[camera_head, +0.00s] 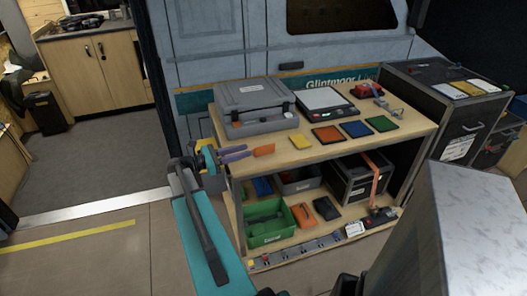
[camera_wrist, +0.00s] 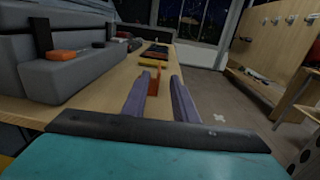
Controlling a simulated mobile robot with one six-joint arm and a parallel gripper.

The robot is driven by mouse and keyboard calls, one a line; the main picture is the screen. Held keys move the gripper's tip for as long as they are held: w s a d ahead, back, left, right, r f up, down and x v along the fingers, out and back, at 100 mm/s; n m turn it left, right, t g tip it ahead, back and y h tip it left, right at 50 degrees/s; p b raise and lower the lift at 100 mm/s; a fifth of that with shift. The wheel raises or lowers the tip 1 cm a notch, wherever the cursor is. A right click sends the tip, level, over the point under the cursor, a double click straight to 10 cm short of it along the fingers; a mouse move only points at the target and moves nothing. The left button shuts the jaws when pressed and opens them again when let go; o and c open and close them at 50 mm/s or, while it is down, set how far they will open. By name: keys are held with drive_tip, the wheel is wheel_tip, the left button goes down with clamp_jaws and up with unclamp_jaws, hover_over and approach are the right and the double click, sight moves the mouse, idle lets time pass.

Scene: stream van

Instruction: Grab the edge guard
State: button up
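An orange piece (camera_head: 264,150), which I take to be the edge guard, sits at the left end of the workbench's front edge in the head view. In the wrist view the orange piece (camera_wrist: 152,78) stands at the bench edge, just ahead of and between the fingertips. My gripper (camera_head: 247,152) has two purple fingers pointing right at it, close by. In the wrist view my gripper (camera_wrist: 160,80) is open, with a gap between the fingers. The left finger hides part of the orange piece's near side. Contact cannot be told.
The wooden bench (camera_head: 340,147) carries a grey case (camera_head: 253,105), a scale (camera_head: 328,103) and several coloured square pads. A green bin (camera_head: 268,222) and a black case (camera_head: 358,180) stand on its lower shelf. Open floor (camera_head: 100,230) lies to the left.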

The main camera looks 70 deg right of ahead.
sight(265, 146)
drive_tip(key=shift+x, duration=2.4)
drive_tip(key=shift+s+p, duration=0.1)
drive_tip(key=shift+p, duration=0.2)
drive_tip(key=shift+p+x, duration=0.6)
drive_tip(key=shift+x, duration=1.95)
drive_tip(key=shift+f, duration=0.1)
clamp_jaws()
